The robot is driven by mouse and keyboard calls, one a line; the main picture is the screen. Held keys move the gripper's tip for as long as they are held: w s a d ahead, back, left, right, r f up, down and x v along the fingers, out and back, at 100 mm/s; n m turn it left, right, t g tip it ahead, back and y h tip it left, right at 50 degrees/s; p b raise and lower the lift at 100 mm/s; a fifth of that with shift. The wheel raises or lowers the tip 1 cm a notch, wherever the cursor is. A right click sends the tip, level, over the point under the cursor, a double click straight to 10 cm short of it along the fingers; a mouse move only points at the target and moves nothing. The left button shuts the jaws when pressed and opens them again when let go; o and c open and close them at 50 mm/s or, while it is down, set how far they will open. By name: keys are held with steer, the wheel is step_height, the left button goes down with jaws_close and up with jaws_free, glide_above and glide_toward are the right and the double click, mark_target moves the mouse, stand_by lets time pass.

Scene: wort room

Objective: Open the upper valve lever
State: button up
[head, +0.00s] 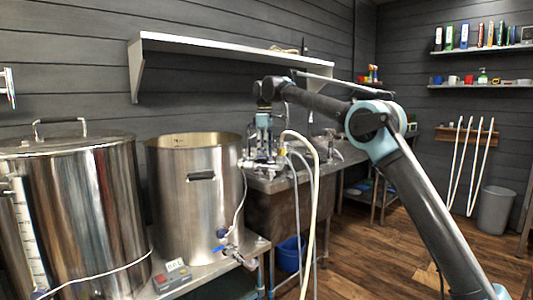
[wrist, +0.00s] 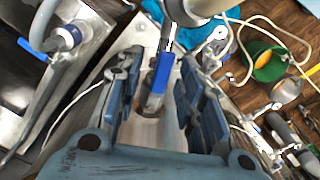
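In the wrist view a blue valve lever (wrist: 164,73) on a metal valve shows between the two fingers of my gripper (wrist: 160,65). The fingers are spread apart, with a gap on both sides of the lever, and I see no contact. Whether the lever lies at finger depth or beyond is hard to tell. In the head view my gripper (head: 263,130) points down over the fittings and hoses beside the open steel pot. Which lever it is over is too small to tell there.
An open steel pot (head: 195,230) has a blue-handled valve (head: 222,249) low on its side. A lidded kettle (head: 75,215) stands left. Pale hoses (head: 315,190) hang beside my gripper. A wall shelf (head: 230,50) is above. A green container (wrist: 270,62) shows in the wrist view.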

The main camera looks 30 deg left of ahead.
steer(key=shift+w+r, duration=0.15)
steer(key=shift+r, duration=3.15)
